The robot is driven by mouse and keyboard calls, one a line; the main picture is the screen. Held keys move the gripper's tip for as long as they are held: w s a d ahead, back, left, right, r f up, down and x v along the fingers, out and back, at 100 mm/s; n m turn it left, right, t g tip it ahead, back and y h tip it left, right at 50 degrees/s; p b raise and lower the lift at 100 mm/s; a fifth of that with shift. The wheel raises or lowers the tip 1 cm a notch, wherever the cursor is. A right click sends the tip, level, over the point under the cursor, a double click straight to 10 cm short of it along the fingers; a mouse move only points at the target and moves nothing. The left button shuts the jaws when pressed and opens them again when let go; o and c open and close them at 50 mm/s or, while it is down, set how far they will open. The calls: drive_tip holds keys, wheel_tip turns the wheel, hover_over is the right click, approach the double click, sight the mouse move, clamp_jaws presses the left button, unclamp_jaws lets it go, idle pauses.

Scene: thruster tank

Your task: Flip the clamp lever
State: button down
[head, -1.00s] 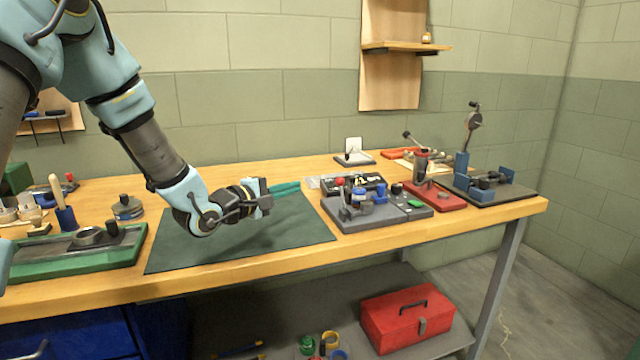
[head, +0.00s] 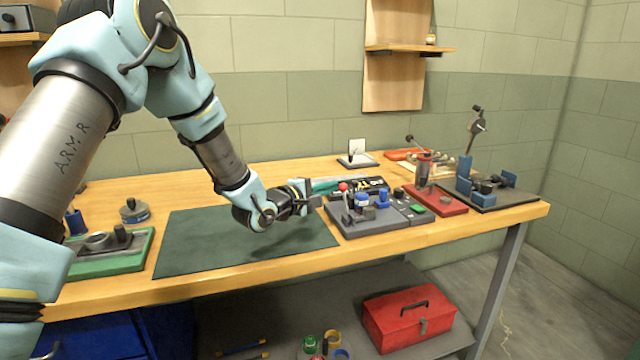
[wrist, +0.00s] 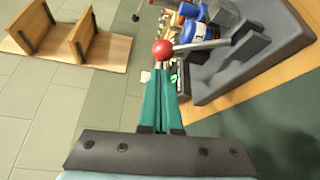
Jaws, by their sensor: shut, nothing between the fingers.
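A lever with a red ball knob (head: 343,186) stands on a grey fixture (head: 370,222) near the right end of the bench. In the wrist view the red knob (wrist: 162,50) lies just beyond my fingertips, with its metal arm (wrist: 203,45) running right to the fixture. A blue-banded part (head: 362,199) sits beside the lever. My gripper (head: 327,184) is shut and empty, its green fingers reaching toward the knob from the left. The wrist view shows the fingers (wrist: 161,80) together. I cannot tell whether they touch the knob.
A red-based fixture (head: 440,202) with a black-knobbed lever and a dark-based fixture (head: 490,199) stand to the right. A green mat (head: 200,245) lies bare under my arm. A green tray (head: 115,262) is at the left. A small white card stand (head: 357,158) is behind.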

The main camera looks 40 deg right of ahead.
drive_tip(key=shift+s+a+r, duration=0.1)
drive_tip(key=shift+s+a, duration=0.05)
drive_tip(key=shift+s, duration=0.35)
drive_tip(key=shift+s+b, duration=0.1)
drive_tip(key=shift+b, duration=0.35)
drive_tip(key=shift+s+a+r+m+h, duration=0.1)
drive_tip(key=shift+s+r+m+h, duration=0.05)
drive_tip(key=shift+m+h, duration=0.15)
